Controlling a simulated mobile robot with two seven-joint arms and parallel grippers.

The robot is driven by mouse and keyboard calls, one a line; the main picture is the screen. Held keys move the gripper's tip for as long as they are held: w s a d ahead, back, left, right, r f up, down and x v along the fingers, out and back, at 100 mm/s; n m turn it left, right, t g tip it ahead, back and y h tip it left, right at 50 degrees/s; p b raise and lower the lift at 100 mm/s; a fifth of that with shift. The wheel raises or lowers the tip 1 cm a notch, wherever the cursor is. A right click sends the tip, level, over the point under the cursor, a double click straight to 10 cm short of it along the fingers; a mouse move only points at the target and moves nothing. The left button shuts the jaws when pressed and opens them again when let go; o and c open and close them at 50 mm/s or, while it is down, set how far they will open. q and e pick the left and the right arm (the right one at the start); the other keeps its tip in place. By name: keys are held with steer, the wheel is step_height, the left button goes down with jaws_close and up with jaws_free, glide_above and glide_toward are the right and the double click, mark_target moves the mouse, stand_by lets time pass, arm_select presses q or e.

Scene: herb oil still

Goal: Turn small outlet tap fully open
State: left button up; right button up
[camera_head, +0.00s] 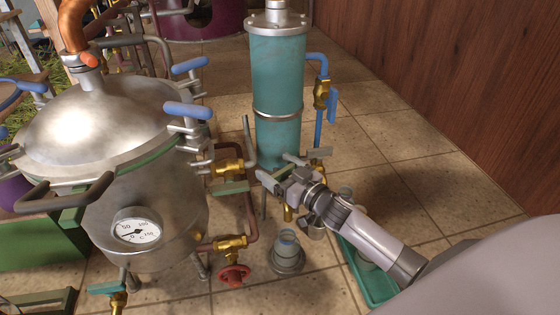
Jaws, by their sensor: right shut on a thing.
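My right gripper (277,168) reaches in from the lower right to the foot of the teal column (277,95). Its fingers are closed at the small outlet tap, whose brass spout (288,213) shows just below them. The tap's handle is hidden by the gripper, so I cannot tell how far it is turned. A grey cup (287,245) stands on the floor under the spout. My left gripper is not in view.
The steel still (95,125) with a dial gauge (136,230) stands at left. Brass valves (228,168) and a red handwheel (234,275) sit between still and column. A blue-handled tap (321,93) is on the column's right. A green tray (352,262) lies below my arm.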

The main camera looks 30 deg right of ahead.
steer(key=n+g+y, duration=0.1)
steer(key=n+y, duration=0.2)
steer(key=y, duration=0.1)
steer(key=shift+g+b, duration=0.3)
steer(key=shift+g, duration=0.1)
steer(key=shift+a+f+n+g+y+b, duration=0.15)
steer(key=shift+n+g+y+b, duration=0.65)
steer(key=shift+y, duration=0.4)
steer(key=n+g+y+b, duration=0.2)
steer(key=b, duration=0.1)
steer(key=n+g+y+b, duration=0.2)
steer(key=g+b, duration=0.1)
steer(key=s+a+n+g+y+b, duration=0.1)
steer(key=n+g+y+b, duration=0.1)
steer(key=b, duration=0.1)
steer(key=shift+f+g, duration=0.1)
steer(key=shift+g, duration=0.3)
steer(key=shift+n+g+b, duration=0.8)
steer(key=shift+g+b, duration=0.1)
steer(key=shift+b, duration=0.05)
steer(key=shift+s+r+y, duration=0.1)
steer(key=shift+r+y, duration=0.15)
steer(key=shift+y, duration=0.05)
steer(key=shift+g+b, duration=0.3)
steer(key=o, duration=0.8)
steer(key=shift+o, duration=0.2)
